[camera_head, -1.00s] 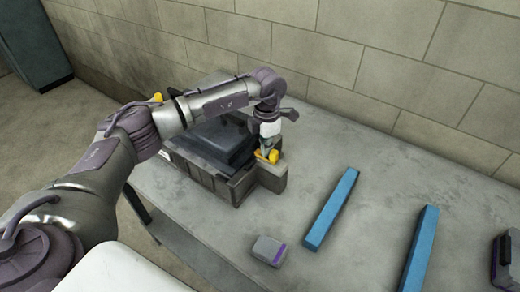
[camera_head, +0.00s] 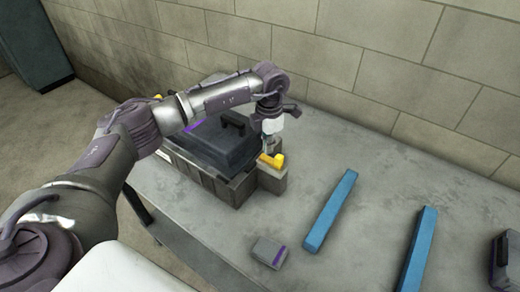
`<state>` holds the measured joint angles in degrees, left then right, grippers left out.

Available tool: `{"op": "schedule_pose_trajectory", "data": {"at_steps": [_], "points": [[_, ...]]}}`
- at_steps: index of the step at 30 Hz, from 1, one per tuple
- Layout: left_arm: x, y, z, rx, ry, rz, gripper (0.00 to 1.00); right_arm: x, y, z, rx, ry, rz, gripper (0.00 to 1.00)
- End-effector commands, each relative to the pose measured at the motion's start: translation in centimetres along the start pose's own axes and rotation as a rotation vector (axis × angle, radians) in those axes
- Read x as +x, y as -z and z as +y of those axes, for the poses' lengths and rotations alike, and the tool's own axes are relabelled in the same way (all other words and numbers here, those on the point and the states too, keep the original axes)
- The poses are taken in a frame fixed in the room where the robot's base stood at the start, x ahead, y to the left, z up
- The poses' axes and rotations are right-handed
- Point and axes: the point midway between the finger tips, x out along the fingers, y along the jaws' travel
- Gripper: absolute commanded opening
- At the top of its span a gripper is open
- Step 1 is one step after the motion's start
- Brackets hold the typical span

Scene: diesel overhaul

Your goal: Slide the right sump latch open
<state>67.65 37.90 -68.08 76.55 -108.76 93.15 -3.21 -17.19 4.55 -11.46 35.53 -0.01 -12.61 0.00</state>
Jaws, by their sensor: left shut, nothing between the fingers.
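The sump is a dark grey box (camera_head: 203,177) with a black lid and handle, standing on the table at the middle left. The yellow right latch (camera_head: 273,161) sits on a grey block at the box's right side. A second yellow piece (camera_head: 158,97) shows at the far left, mostly behind my arm. My left gripper (camera_head: 267,149) points down just above and behind the yellow right latch. It is shut with nothing in it. I cannot tell whether its tips touch the latch. My right gripper is not in view.
Two blue bars (camera_head: 330,212) (camera_head: 419,250) lie on the grey table (camera_head: 370,160) to the right. A small grey block with a purple stripe (camera_head: 269,252) lies near the front. A dark object (camera_head: 505,262) is at the right edge. A block wall stands behind.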

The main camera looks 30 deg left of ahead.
Motion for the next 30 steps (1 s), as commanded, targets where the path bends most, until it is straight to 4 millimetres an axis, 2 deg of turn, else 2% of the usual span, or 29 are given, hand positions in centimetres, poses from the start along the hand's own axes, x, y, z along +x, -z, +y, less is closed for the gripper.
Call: {"op": "schedule_pose_trajectory", "data": {"at_steps": [1,15,30], "points": [[-0.9,0.0,0.0,0.0,0.0,-0.001,0.0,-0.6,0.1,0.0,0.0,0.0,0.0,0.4],[-5.4,0.0,0.0,0.0,-0.001,0.0,0.0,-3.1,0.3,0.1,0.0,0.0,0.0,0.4],[-5.5,0.0,0.0,0.0,0.0,0.0,0.0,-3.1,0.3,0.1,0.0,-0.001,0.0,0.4]]}}
